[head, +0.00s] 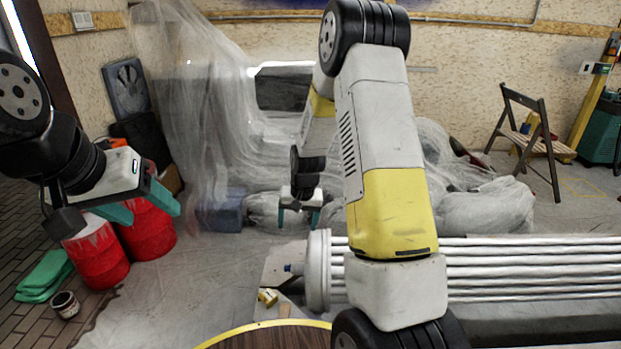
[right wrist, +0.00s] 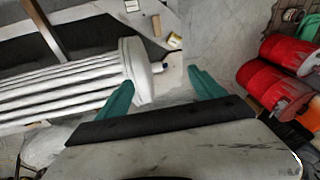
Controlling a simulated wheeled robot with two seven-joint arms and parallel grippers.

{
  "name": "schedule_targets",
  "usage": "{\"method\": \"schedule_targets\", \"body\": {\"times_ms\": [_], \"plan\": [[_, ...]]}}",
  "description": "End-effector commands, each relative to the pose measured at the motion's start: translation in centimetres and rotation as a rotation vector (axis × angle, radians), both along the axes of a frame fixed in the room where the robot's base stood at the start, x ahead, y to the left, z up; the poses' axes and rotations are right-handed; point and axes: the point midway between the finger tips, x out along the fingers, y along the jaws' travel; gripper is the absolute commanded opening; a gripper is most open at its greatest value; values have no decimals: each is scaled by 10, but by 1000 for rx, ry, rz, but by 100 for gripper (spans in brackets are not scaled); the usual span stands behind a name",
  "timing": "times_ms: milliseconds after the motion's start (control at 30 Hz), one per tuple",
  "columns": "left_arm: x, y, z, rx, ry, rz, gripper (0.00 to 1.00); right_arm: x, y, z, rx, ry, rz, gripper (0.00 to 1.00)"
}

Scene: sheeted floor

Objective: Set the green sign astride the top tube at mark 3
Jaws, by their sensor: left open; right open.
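A bundle of white tubes (head: 490,269) lies across the right of the head view, with a round white end flange (head: 319,270) at its left end. The tubes also show in the right wrist view (right wrist: 62,92). I cannot make out mark 3. A green folded item (head: 45,276) lies on the floor at far left; I cannot tell whether it is the green sign. My left gripper (head: 147,203) is open and empty above red drums. My right gripper (head: 299,214) is open and empty beyond the tubes; its fingers (right wrist: 162,92) show apart in its wrist view, near the flange.
Red drums (head: 96,252) and a small can (head: 65,304) stand at left. A small yellow object (head: 268,297) lies near the flange. A yellow-edged round surface (head: 270,338) is at the bottom. Sheeted items (head: 487,207) stand behind the tubes. My arm hides part of the tubes.

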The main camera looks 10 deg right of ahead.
Motion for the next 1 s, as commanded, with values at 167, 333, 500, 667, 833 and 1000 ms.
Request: {"method": "schedule_targets", "body": {"times_ms": [167,333,500,667,833,1000], "plan": [[0,0,0,0,0,0,61,-32,0,111,22,-85,41,78],[0,0,0,0,0,0,61,-82,0,190,33,-156,91,78],[0,0,0,0,0,0,61,-145,0,249,36,-229,145,78],[0,0,0,0,0,0,61,-206,1,282,30,-294,195,78],[0,0,0,0,0,0,61,-251,2,294,20,-339,234,78],[0,0,0,0,0,0,61,-269,2,295,16,-354,249,78]]}}
